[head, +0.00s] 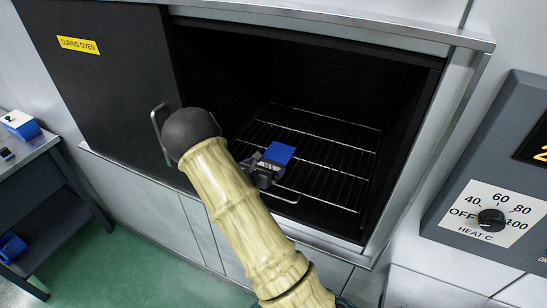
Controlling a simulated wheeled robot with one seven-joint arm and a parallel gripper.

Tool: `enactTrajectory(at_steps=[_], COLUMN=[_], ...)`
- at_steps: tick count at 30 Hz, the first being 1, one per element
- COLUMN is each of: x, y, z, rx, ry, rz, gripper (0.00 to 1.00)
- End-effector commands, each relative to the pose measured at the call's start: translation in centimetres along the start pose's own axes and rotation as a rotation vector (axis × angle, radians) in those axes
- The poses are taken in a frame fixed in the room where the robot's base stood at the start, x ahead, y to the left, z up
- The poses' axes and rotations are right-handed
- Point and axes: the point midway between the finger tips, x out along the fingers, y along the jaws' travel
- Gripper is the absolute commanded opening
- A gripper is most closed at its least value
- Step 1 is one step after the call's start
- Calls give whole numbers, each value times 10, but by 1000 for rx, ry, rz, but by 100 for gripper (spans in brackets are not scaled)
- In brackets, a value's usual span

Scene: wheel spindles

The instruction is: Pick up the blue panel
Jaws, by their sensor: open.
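The blue panel (280,152) is a small flat blue piece in the open oven, over the wire rack (340,165) near its front left. My gripper (266,166) is at the panel's near edge, just inside the oven opening. It is open, but its fingertips are small and dark, and I cannot tell whether they touch or straddle the panel. My arm hides part of the oven's front left. I cannot tell whether the panel lies directly on the rack's wires.
The dark sliding door (95,90), labelled curing oven, stands to the left of the opening. A heat dial (491,219) sits on the control panel at right. A bench (35,150) at left holds a blue-and-white box (20,125). Another blue item (12,247) lies below.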

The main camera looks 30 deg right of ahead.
Motion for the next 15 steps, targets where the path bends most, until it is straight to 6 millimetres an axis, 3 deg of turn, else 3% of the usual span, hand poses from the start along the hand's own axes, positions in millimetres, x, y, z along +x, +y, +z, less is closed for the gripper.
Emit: enactTrajectory(at_steps=[6, 15], x=[22, 22], y=[0, 0], z=[1, 0], rx=[1, 0], ry=[-1, -1], rz=[0, 1], gripper=[100, 100])
